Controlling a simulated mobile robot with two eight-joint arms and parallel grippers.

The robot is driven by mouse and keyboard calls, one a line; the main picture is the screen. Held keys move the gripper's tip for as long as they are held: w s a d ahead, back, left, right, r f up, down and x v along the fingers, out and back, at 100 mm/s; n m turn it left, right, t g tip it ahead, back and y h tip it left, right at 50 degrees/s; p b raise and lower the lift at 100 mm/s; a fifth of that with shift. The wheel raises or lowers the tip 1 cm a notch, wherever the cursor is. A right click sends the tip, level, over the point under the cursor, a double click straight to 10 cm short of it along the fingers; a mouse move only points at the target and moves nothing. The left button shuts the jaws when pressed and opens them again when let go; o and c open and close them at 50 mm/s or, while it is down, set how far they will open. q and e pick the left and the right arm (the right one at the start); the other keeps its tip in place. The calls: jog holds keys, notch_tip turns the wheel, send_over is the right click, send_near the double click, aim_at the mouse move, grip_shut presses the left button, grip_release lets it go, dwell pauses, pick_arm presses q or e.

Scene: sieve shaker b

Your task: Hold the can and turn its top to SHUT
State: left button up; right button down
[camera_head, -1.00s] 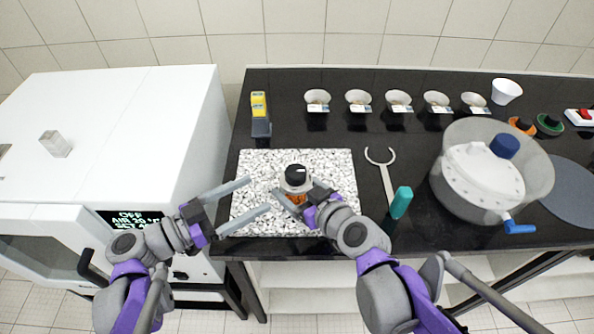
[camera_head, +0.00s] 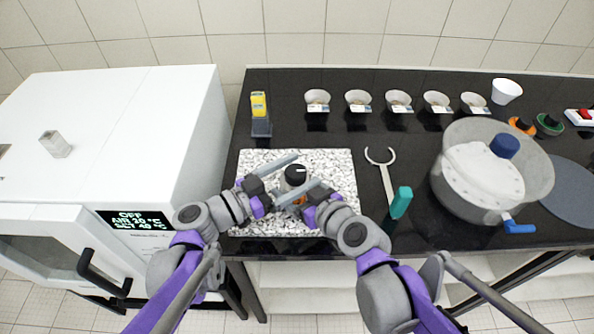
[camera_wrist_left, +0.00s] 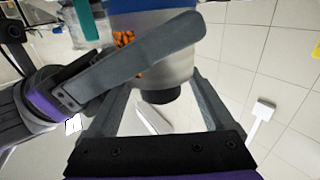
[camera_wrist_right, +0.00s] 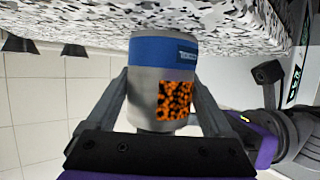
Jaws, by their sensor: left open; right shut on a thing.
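The can stands upright on the speckled slab (camera_head: 262,225), its black top (camera_head: 297,172) with a pale mark facing up. The right wrist view shows its grey body (camera_wrist_right: 146,88), blue band and orange-speckled window. My right gripper (camera_wrist_right: 162,85) is shut on the can's body from the side. My left gripper (camera_head: 308,168) is open, its fingers on either side of the top. In the left wrist view the top (camera_wrist_left: 160,95) lies between the left fingers, apart from them. I cannot read any SHUT marking.
A white oven (camera_head: 130,130) stands at the left. A row of small bowls (camera_head: 358,98) is at the back.

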pick_arm(q)
jog(key=c, duration=1.4)
jog(key=shift+o, duration=0.2)
jog(key=shift+m+g+h, duration=0.6)
jog(key=shift+m+g, duration=0.2)
jog(key=shift+g, duration=0.3)
jog(key=o, duration=1.4)
jog(key=shift+c, duration=0.2)
jog(key=v, duration=1.2)
